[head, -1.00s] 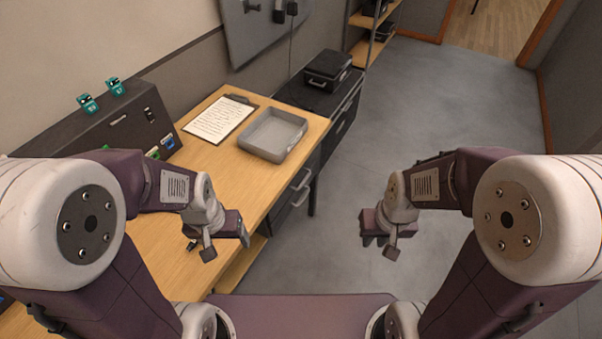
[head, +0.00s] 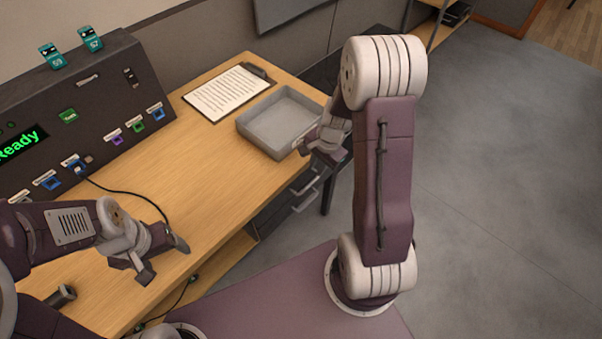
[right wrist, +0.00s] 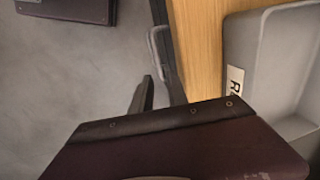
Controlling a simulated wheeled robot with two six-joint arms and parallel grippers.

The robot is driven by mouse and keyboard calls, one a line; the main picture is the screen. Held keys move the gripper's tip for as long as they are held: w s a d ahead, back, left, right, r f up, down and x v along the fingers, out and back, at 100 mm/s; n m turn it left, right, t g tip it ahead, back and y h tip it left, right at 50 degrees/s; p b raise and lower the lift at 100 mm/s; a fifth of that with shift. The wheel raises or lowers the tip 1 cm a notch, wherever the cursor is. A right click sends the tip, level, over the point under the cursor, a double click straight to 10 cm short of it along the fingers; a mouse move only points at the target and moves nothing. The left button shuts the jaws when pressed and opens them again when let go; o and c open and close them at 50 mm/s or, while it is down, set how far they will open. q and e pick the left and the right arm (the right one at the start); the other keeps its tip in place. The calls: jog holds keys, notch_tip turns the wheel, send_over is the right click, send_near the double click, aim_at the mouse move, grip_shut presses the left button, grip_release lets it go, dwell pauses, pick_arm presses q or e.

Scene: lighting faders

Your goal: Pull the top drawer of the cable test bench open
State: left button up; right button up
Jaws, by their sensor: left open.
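The cable test bench has a dark drawer unit (head: 268,216) under its wooden top, with two grey bar handles. The top drawer's handle (head: 304,183) is the upper one, and the drawers look shut. My right gripper (head: 322,153) is above the handles, by the bench's front edge and the grey tray. In the right wrist view a grey handle (right wrist: 157,52) shows beside the wooden edge, close to a dark finger; I cannot tell whether they touch. The right jaw gap is not clear. My left gripper (head: 163,260) is open and empty over the bench's front part.
A grey tray (head: 246,128) and a clipboard (head: 228,92) lie on the benchtop. A dark panel (head: 100,102) with coloured ports and a "Ready" display stands at the back left, with a black cable (head: 135,192) running from it. The floor (head: 480,200) at right is clear.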

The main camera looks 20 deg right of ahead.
aim_at(311, 182)
pick_arm(q)
jog(key=shift+s+a+f, duration=0.15)
jog(key=shift+s+a, duration=0.05)
notch_tip(311, 182, down, 3)
jog(key=b, duration=0.3)
jog(key=shift+w+d+f, duration=0.1)
jog(key=shift+w+d, duration=0.05)
pick_arm(e)
jog(key=f, duration=0.5)
jog(key=w+f, duration=0.1)
jog(key=f, duration=0.2)
jog(key=shift+w+a+f, duration=0.1)
jog(key=shift+a+f, duration=0.05)
jog(key=shift+a, duration=0.2)
pick_arm(q)
jog(key=shift+b, duration=0.3)
pick_arm(e)
jog(key=shift+a+f, duration=0.1)
jog(key=shift+f, duration=0.05)
grip_shut()
